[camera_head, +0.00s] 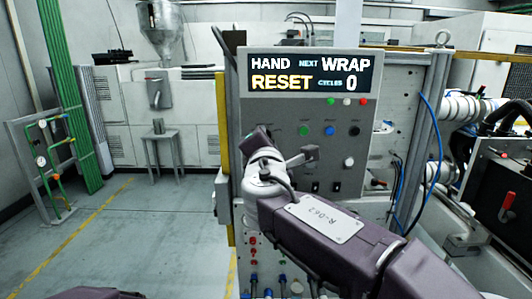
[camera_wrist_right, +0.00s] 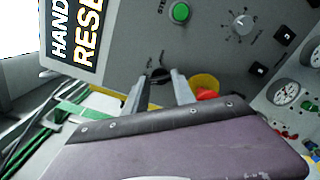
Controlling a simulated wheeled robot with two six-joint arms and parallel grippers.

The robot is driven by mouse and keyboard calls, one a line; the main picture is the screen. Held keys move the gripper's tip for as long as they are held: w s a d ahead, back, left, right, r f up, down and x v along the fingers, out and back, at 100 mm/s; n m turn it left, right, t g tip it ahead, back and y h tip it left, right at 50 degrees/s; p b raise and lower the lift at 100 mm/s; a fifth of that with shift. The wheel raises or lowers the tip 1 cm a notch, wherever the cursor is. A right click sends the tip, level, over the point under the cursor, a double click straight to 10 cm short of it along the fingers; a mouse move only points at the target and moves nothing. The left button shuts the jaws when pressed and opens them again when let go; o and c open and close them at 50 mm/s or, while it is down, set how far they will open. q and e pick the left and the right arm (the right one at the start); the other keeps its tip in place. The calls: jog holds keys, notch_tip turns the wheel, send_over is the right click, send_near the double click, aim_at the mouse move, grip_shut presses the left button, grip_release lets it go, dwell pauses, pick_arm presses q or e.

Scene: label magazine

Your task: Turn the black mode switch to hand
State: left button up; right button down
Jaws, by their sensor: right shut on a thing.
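The black mode switch (camera_wrist_right: 158,75) is on the grey control panel (camera_head: 340,175). In the right wrist view my right gripper (camera_wrist_right: 161,80) has a finger on each side of the switch and is shut on it. The fingers hide part of the switch, so its exact pointing cannot be read. In the head view my right wrist covers the switch, at the panel's left side. The display (camera_head: 311,73) on top of the panel reads HAND, NEXT WRAP, RESET and CYCLES 0. My left gripper is out of view.
A red button (camera_wrist_right: 206,94) on a yellow plate sits close beside the right gripper's fingers. A green button (camera_wrist_right: 180,12) and a dial (camera_wrist_right: 242,25) are elsewhere on the panel. A blue cable (camera_head: 437,130) hangs to the right. The floor (camera_head: 150,235) at left is clear.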

jog(key=shift+f+m+b, duration=0.1)
jog(key=shift+m+b, duration=0.85)
jog(key=shift+m, duration=0.25)
jog(key=c, duration=1)
grip_release()
jog(key=shift+c, duration=0.2)
jog(key=s+b, duration=0.1)
jog(key=s, duration=0.8)
jog(key=shift+b, duration=0.3)
jog(key=shift+s, duration=0.1)
